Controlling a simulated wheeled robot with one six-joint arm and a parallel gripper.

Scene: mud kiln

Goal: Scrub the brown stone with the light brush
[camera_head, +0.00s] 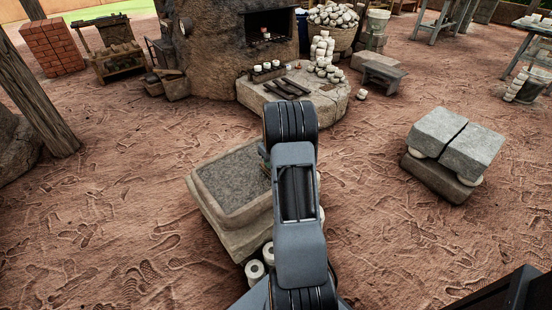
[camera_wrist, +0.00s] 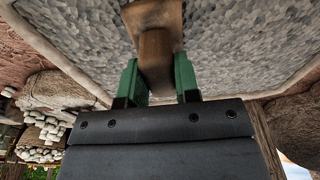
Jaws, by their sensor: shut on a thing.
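My gripper (camera_wrist: 157,82) is shut on a brown wooden piece, which looks like the handle of the brush (camera_wrist: 155,45). Its green fingers press on both sides of it. The bristles are not visible. The held brush is over the grey, pebbly surface of a stone trough (camera_wrist: 75,79) with a pale rim; whether it touches cannot be told. I cannot pick out a separate brown stone in either view.
Pale cylinders (camera_head: 255,270) stand at the trough's front. Grey stone blocks (camera_head: 455,139) lie to the right. A low stone platform (camera_head: 325,108) with dark bars and white pieces stands behind, before the mud kiln (camera_head: 225,50). The ground left of the trough is clear.

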